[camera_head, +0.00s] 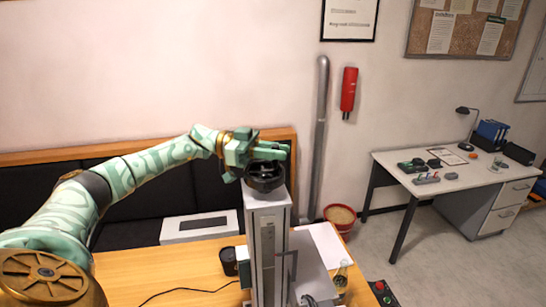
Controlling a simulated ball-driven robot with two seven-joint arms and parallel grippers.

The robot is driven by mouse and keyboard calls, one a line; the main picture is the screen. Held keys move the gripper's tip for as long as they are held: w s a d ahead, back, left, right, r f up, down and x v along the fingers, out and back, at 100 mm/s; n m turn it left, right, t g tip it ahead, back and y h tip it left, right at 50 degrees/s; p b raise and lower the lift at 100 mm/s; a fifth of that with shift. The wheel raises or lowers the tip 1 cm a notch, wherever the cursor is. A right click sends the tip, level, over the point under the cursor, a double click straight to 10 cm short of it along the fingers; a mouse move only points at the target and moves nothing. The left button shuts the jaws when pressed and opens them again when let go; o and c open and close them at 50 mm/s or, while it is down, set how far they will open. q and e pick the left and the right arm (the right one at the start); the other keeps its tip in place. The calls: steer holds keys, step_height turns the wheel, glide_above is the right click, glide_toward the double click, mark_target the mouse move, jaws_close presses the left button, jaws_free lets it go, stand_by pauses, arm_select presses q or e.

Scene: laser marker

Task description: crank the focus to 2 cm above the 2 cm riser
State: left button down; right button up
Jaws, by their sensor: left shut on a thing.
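The laser marker's grey column (267,250) stands upright on the wooden table. A black round crank wheel (265,178) sits on top of the column. My left gripper (262,157) reaches in from the left and is shut at the wheel's upper rim, on what looks like its handle; the fingers hide that part. A thin scale strip runs down the column's front, too small to read. The riser cannot be made out. My right gripper is not in view.
A white box (200,227) lies behind the table's left part. A black cup (229,261) stands left of the column, with a cable near it. A white sheet (322,245) and a small bottle (341,276) are to the right. A desk (450,180) stands far right.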

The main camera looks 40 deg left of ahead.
arm_select(q)
steer(key=m+g+b, duration=0.1)
steer(key=g+b, duration=0.1)
steer(key=m+g+h+b, duration=0.1)
steer(key=g, duration=0.1)
steer(key=shift+s+d+f+m, duration=0.1)
steer(key=shift+d+f+m, duration=0.05)
steer(key=shift+d+m, duration=0.15)
steer(key=shift+s+d+m+g+b, duration=0.1)
steer(key=shift+m+g+b, duration=0.3)
steer(key=shift+g+b, duration=0.15)
steer(key=shift+g+h, duration=0.25)
steer(key=shift+h, duration=0.05)
steer(key=c, duration=1.4)
jaws_free()
steer(key=shift+o, duration=0.2)
steer(key=shift+d, duration=0.1)
